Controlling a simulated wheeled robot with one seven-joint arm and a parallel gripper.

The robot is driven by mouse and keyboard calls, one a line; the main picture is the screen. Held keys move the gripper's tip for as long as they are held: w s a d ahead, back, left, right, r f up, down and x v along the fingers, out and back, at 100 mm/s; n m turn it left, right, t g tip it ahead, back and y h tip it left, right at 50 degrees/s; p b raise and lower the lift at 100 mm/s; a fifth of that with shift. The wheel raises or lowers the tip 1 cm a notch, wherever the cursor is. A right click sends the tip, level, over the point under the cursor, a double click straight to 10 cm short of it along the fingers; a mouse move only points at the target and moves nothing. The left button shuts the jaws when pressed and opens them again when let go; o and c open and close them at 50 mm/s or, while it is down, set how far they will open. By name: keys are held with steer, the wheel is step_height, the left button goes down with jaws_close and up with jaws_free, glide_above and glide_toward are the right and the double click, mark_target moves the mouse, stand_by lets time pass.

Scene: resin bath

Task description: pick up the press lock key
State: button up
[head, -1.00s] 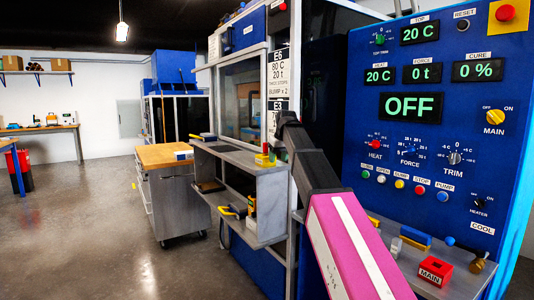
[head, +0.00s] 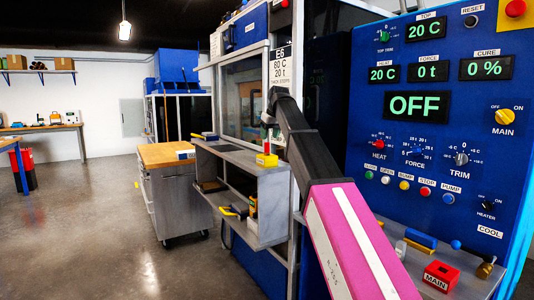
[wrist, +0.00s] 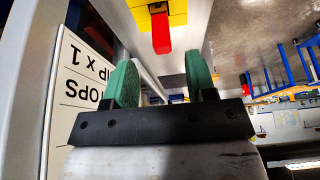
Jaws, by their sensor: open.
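A red, tab-like piece, apparently the press lock key (wrist: 160,32), stands out from a yellow block (wrist: 177,12) in the wrist view. The yellow block also shows in the head view on the top of the grey shelf unit (head: 267,160), with a little red above it. My gripper (wrist: 163,72) has two green fingers, apart and with nothing between them. The red piece lies beyond the fingertips, roughly in line with the gap, and does not appear to be touched. In the head view the fingers are largely hidden by my arm.
The blue control panel (head: 413,135) stands to the right, its display reading OFF. A red block marked MAIN (head: 441,276) lies on the ledge below. A white sign (wrist: 80,85) and frame post are close beside my gripper. A wood-topped cabinet (head: 165,153) stands left; the floor beyond is open.

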mark_target(267, 143)
steer(key=shift+x, duration=2.75)
steer(key=shift+s, duration=0.2)
jaws_close()
